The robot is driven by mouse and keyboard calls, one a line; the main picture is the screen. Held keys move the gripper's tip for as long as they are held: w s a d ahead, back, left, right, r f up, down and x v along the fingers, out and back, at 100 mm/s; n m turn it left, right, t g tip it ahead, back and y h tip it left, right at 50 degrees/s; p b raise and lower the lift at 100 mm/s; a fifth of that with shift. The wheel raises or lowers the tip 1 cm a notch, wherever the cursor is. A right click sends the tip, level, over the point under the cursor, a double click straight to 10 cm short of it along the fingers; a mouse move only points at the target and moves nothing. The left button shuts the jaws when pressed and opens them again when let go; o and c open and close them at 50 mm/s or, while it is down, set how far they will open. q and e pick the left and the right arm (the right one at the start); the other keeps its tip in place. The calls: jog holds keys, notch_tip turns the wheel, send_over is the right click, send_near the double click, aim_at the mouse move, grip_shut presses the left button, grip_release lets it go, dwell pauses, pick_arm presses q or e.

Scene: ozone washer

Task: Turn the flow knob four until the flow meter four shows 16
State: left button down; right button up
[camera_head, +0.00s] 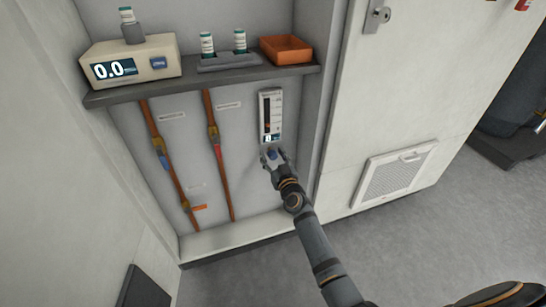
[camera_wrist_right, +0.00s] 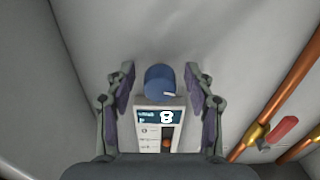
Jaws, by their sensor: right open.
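The flow meter (camera_head: 277,108) is a pale upright panel on the back wall of the alcove, with a dark scale and a small display near its bottom. In the right wrist view the meter's display (camera_wrist_right: 160,117) reads 8. A blue round knob (camera_wrist_right: 160,80) with a small white mark sits beside the display; it also shows in the head view (camera_head: 273,154). My right gripper (camera_head: 272,159) is open at the knob, one finger on each side. In the wrist view gaps show between the fingers and the knob. My left gripper is out of view.
A shelf (camera_head: 205,82) above holds a device reading 0.0 (camera_head: 130,62), a rack of bottles and an orange tray (camera_head: 286,49). Two brown pipes (camera_head: 219,150) run down the wall left of the meter. A white vented panel (camera_head: 392,177) is to the right.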

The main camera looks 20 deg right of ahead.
jog(key=shift+c, duration=0.4)
grip_shut()
jog(key=shift+m, duration=0.4)
jog(key=m, duration=0.4)
jog(key=shift+a+m, duration=0.1)
jog(key=shift+m, duration=0.3)
jog(key=m, duration=0.6)
jog(key=shift+m, duration=0.3)
jog(key=shift+o, duration=0.4)
grip_release()
